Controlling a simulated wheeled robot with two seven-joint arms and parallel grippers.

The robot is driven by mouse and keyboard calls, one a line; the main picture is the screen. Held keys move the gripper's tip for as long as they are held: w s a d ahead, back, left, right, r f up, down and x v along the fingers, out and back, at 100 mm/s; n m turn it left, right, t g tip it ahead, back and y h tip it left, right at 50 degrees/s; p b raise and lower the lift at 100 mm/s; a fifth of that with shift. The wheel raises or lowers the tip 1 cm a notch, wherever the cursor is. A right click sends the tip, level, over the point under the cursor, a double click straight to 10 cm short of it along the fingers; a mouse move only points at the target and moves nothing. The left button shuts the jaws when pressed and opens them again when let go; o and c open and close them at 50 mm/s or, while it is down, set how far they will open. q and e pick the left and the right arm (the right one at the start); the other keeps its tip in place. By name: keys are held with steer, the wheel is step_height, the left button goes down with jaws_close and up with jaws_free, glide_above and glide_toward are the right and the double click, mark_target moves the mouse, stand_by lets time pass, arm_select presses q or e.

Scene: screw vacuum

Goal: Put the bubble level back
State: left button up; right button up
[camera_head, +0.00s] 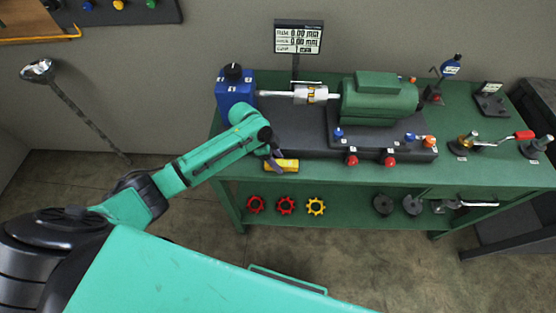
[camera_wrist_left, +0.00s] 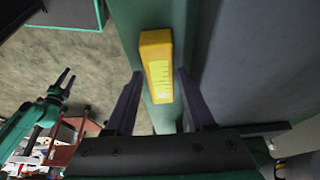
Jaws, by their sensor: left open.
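The bubble level is a small yellow block (camera_head: 287,165) lying at the front edge of the green table, beside the dark machine base. In the left wrist view the yellow level (camera_wrist_left: 156,45) lies lengthwise with a pale yellow-green scaled face. My left gripper (camera_head: 275,159) is open just above the level's left end. In the left wrist view its two dark fingers (camera_wrist_left: 158,73) stand apart, one on each side of the level's near part; I cannot tell if they touch it. My right gripper (camera_wrist_left: 66,82) shows small at the left of that view, its fingers apart and empty.
The green table (camera_head: 480,175) carries a blue block (camera_head: 236,91), a green motor (camera_head: 380,98) and a small display (camera_head: 298,38). Red and blue knobs stand right of the level. A crank with a red handle (camera_head: 523,135) is at the right. The lower shelf holds coloured rings (camera_head: 286,205).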

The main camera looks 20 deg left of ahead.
arm_select(q)
steer(key=v, duration=1.1)
steer(key=shift+a+r+b, duration=0.25)
steer(key=shift+r+b, duration=0.1)
steer(key=shift+b, duration=0.1)
steer(key=shift+s, duration=0.15)
